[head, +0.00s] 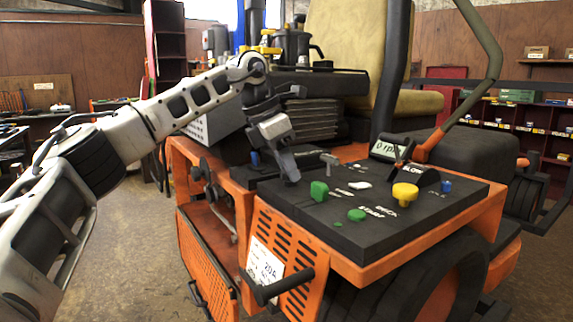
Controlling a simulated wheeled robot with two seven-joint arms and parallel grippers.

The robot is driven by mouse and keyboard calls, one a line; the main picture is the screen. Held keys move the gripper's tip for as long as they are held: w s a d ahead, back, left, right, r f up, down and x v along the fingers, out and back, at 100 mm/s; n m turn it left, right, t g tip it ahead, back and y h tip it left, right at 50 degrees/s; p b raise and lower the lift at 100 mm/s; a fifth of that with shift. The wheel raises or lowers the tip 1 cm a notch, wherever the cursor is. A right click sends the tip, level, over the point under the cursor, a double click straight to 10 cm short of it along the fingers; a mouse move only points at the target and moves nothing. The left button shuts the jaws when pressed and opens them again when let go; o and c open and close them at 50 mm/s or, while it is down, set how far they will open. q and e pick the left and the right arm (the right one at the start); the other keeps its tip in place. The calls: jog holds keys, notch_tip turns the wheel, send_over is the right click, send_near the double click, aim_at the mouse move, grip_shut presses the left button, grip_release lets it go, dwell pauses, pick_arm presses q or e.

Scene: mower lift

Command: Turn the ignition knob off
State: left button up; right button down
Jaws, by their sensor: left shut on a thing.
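My left arm reaches in from the left, and its gripper (289,172) points down at the left part of the mower's black control panel (330,228). The gripper's fingers are shut at the panel surface, around what appears to be the ignition knob. The fingers hide that knob, so its angle cannot be told. Just right of the fingers is a green knob (319,191), apart from them. My right gripper is not in view.
The panel also carries a grey lever (329,158), a white button (360,185), a green button (356,215), a large yellow knob (404,194) and a small display (384,150). A black handle (283,287) juts from the orange front. An orange-based steering lever (430,145) rises behind.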

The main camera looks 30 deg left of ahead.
pick_arm(q)
jog(key=shift+n, duration=0.3)
jog(key=shift+s+d+n+y, duration=0.1)
jog(key=shift+n+y, duration=0.4)
jog(key=shift+n, duration=0.5)
jog(key=n+y, duration=0.1)
jog(key=n, duration=0.2)
jog(key=shift+d+n+t, duration=0.15)
jog(key=shift+n+t, duration=0.15)
jog(key=shift+t, duration=0.1)
jog(key=n+y, duration=0.2)
jog(key=n, duration=0.1)
jog(key=shift+d+n, duration=0.1)
jog(key=shift+n, duration=0.3)
jog(key=shift+n+y, duration=0.3)
jog(key=shift+n, duration=0.6)
jog(key=o, duration=1)
